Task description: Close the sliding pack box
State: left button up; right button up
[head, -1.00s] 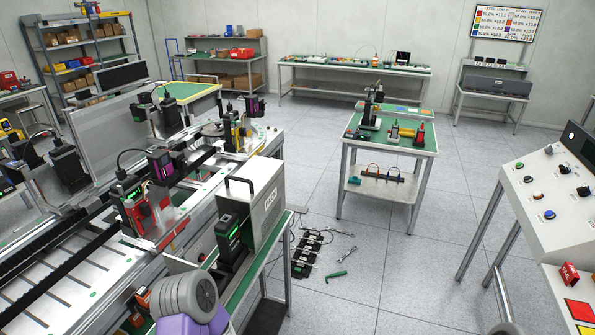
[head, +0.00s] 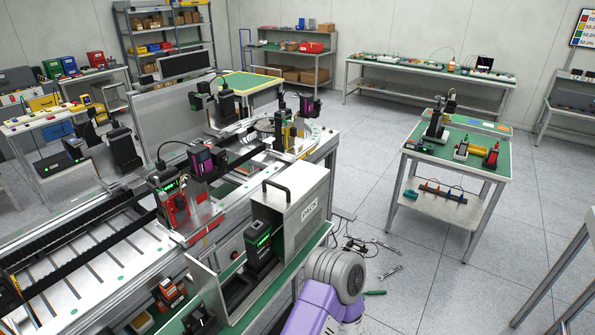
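The pack box is a grey metal box with a PACK label (head: 310,211) and a black handle (head: 273,188) on top. It stands on a green-topped bench in the middle of the head view. Its near side stands open, with a low grey tray section (head: 205,285) extending toward me. A black device with a green display (head: 259,244) stands upright in this open part, at the cover's mouth. Neither gripper is in view.
A conveyor line (head: 85,255) with black rails and machine units runs along the left. Cables and wrenches (head: 390,273) lie on the floor right of the box. A green-topped cart (head: 475,160) stands at the right, with clear floor around it.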

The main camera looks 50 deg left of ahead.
aim_at(296, 199)
jog(key=i, duration=1)
jog(key=u, duration=2.25)
